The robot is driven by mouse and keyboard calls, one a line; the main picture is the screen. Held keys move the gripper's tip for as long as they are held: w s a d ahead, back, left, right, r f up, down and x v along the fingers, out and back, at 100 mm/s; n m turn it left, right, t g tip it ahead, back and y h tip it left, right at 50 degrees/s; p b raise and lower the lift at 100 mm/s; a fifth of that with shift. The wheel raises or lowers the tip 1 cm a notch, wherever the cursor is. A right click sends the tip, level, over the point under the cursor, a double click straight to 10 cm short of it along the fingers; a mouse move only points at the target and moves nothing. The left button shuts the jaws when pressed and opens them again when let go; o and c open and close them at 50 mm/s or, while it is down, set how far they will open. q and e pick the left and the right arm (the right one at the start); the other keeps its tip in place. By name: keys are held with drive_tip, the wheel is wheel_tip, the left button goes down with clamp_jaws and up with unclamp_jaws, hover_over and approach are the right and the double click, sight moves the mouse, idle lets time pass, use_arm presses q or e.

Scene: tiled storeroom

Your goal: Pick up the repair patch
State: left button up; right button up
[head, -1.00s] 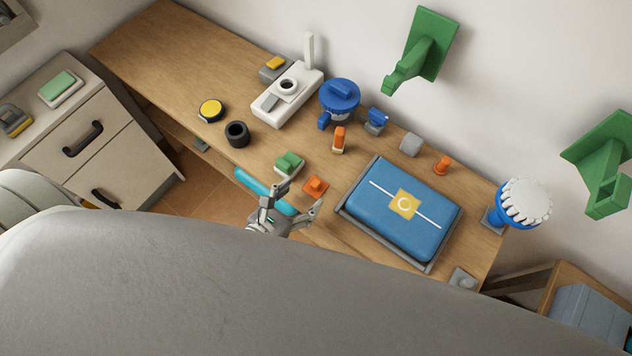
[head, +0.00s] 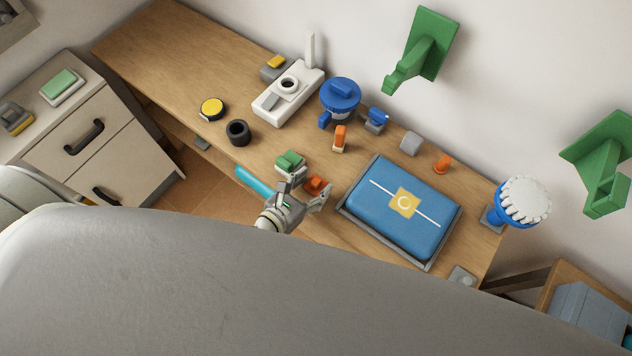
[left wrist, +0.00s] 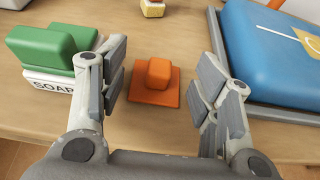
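The repair patch appears to be the small orange square with a raised orange block on top (head: 316,184). It lies flat on the wooden workbench near its front edge. In the left wrist view the orange patch (left wrist: 155,83) sits centred between and just beyond the fingers. My left gripper (head: 308,186) is open and empty, its two fingers spread on either side of the patch without visibly touching it. In the head view the fingers partly cover the patch. My right gripper is not in view.
A green-and-white soap block (left wrist: 45,55) is close by the left finger in the wrist view. A blue padded case on a grey tray (head: 420,225) is just right. A cyan bar (head: 253,180) lies at the bench's front edge. Several other items stand further back.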

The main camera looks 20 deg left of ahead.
use_arm(q)
drive_tip(key=c, duration=0.5)
drive_tip(key=shift+r, duration=0.1)
